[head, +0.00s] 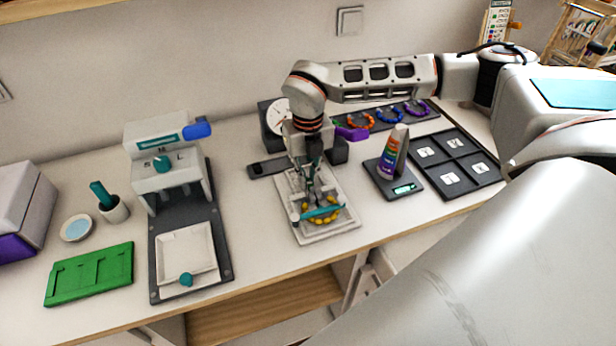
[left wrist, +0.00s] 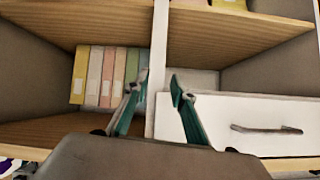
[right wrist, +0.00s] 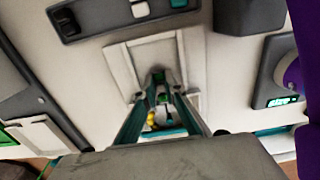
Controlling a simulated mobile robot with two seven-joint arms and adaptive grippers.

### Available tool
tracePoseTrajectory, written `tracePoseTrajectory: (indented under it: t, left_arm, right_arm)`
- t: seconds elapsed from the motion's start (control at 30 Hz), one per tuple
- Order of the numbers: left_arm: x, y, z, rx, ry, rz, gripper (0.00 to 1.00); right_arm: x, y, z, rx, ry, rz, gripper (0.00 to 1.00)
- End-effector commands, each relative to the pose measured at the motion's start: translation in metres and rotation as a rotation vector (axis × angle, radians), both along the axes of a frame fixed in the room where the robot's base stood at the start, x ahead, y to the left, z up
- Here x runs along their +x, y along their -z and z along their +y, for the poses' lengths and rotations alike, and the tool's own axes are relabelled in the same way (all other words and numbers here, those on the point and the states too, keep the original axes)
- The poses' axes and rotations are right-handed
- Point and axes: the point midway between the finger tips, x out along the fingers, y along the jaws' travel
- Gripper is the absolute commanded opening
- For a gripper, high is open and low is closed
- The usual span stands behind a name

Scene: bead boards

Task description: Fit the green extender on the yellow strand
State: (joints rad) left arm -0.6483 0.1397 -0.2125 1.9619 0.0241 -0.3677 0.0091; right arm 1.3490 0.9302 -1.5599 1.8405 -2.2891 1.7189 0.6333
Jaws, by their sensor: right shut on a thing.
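The yellow strand (head: 335,214) lies curved on a white tray (head: 329,237) at the middle of the table. It shows as a few yellow beads between my fingers in the right wrist view (right wrist: 151,119). My right gripper (head: 310,192) points down over this tray. In the right wrist view its fingers (right wrist: 160,82) are closed together on a small green piece, which looks like the green extender (right wrist: 163,98). Whether it touches the strand, I cannot tell. My left gripper (left wrist: 160,82) is open and empty, facing a shelf; it is not in the head view.
A press-like stand (head: 167,160) and a green board (head: 90,274) are on the left. A scale with a coloured cone (head: 393,155) and a dark sorting tray (head: 472,184) stand right of the white tray. A clock (head: 275,118) and a dark rack of bracelets (head: 433,116) are behind.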

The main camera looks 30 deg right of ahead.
Motion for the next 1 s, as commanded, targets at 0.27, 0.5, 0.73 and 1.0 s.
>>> tracePoseTrajectory:
  t: [0.27,0.5,0.73,1.0]
  left_arm:
    - [0.000,-0.001,0.000,0.000,0.000,-0.001,0.25]
    - [0.000,-0.002,0.000,0.000,0.000,-0.001,0.25]
    - [0.000,-0.001,0.000,0.000,0.000,-0.001,0.25]
    - [0.000,0.000,0.000,0.000,0.000,0.000,0.25]
  right_arm:
    - [-0.001,0.003,0.000,0.000,-0.001,0.003,0.00]
    - [-0.003,0.008,0.000,-0.001,-0.001,0.006,0.00]
    - [-0.005,0.012,0.000,-0.003,-0.002,0.011,0.00]
    - [-0.005,0.013,0.000,-0.002,-0.002,0.013,0.30]
